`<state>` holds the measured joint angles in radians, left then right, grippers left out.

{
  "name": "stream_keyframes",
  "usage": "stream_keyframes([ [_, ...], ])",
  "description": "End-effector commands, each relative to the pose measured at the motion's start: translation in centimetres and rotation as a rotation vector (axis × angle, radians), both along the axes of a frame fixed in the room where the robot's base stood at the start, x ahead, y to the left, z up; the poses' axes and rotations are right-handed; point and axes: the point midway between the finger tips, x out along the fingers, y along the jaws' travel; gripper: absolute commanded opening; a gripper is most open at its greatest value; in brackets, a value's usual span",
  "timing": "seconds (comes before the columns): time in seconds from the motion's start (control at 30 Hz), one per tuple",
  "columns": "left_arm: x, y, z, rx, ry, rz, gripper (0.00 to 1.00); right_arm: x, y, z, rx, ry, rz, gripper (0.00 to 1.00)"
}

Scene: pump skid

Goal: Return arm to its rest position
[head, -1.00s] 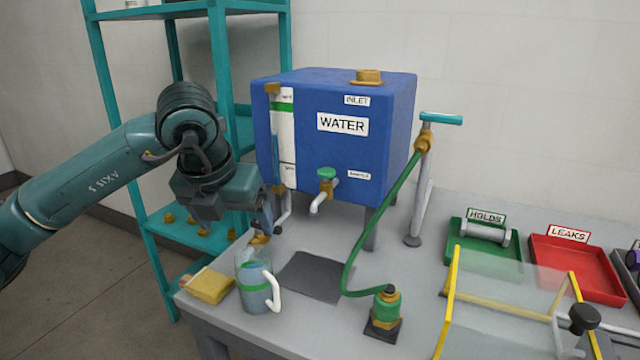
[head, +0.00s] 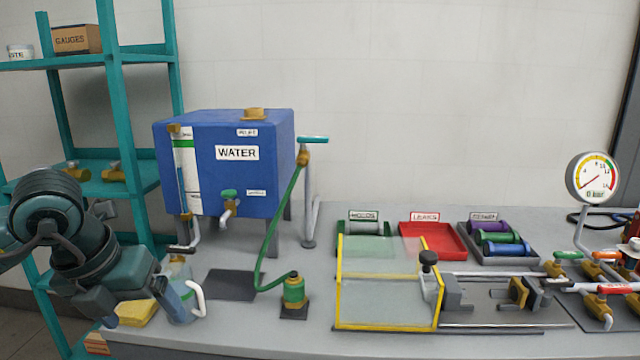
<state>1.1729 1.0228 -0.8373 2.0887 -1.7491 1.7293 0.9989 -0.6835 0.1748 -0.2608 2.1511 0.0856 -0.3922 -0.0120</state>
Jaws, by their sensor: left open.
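My left arm comes in from the left, and its dark teal left gripper (head: 138,302) is at the front left corner of the bench. Its jaws are open and nothing shows held between them. One finger overlaps the clear jug (head: 183,312) in this view; I cannot tell whether they touch. The jug stands upright with its white handle (head: 200,298) to the right. A yellow cloth (head: 137,314) lies beside it, partly behind the gripper. My right arm and gripper are out of view.
A teal shelf (head: 150,184) is behind my left arm. A yellow-framed clear guard (head: 385,322), trays and a gauge (head: 594,179) fill the right side.

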Motion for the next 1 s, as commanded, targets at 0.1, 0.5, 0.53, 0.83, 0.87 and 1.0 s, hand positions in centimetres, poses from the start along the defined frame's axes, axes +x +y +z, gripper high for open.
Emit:
stream_keyframes([
  [0.1, -1.4, -5.2, -2.1, -0.187, 0.084, -0.151, 0.85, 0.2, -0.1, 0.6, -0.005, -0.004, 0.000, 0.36],
  [0.5, -8.1, -22.1, 1.3, -1.416, 0.330, -0.283, 0.85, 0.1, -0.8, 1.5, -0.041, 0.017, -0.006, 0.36],
  [0.53, -7.8, -22.3, 1.9, -1.517, 0.334, -0.230, 0.85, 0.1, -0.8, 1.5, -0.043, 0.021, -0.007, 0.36],
  [0.83, -1.6, -16.9, -3.4, -2.154, 0.301, 0.806, 0.85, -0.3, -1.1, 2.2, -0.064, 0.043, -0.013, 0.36],
  [0.87, -1.5, -15.9, -5.3, -2.163, 0.298, 0.947, 0.85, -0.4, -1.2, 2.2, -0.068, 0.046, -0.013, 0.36],
  [1.0, -3.8, -12.4, -14.9, -2.063, 0.308, 1.559, 0.85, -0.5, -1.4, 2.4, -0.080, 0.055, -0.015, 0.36],
])
